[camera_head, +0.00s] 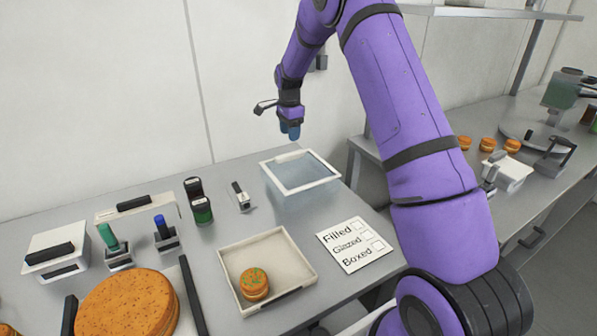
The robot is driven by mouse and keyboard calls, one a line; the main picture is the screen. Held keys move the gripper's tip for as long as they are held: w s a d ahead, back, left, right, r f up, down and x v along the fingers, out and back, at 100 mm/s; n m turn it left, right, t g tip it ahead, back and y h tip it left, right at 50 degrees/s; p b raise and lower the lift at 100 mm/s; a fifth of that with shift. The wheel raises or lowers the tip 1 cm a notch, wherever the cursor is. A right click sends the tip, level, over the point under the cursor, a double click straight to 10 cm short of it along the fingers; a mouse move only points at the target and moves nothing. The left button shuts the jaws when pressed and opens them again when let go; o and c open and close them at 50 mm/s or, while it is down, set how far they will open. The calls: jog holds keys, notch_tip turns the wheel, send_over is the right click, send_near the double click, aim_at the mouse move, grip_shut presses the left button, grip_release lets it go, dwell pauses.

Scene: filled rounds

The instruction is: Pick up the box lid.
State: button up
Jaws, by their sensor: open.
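A flat pale panel with a black bar handle, which looks like the box lid (108,214), lies at the back left of the table. The green-handled and blue-handled tools in front hide part of it. A shallow cream open box (307,270) sits at the front middle with an orange round (254,284) with green specks inside. My gripper (290,131) is open and empty. It hangs with blue fingertips down, above and behind the clear white-rimmed bin, well to the right of the lid and apart from it.
The clear bin (300,190) stands at the table's back right. Dark green jars (201,209), a green-handled tool (108,237) and a blue-handled tool (162,228) stand near the lid. A large orange round (127,305) is front left. A checklist card (356,245) lies right of the box.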

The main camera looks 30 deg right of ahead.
aim_at(290, 154)
notch_tip(290, 154, down, 8)
jog(key=shift+a+f, duration=0.1)
grip_shut()
dwell(0.5)
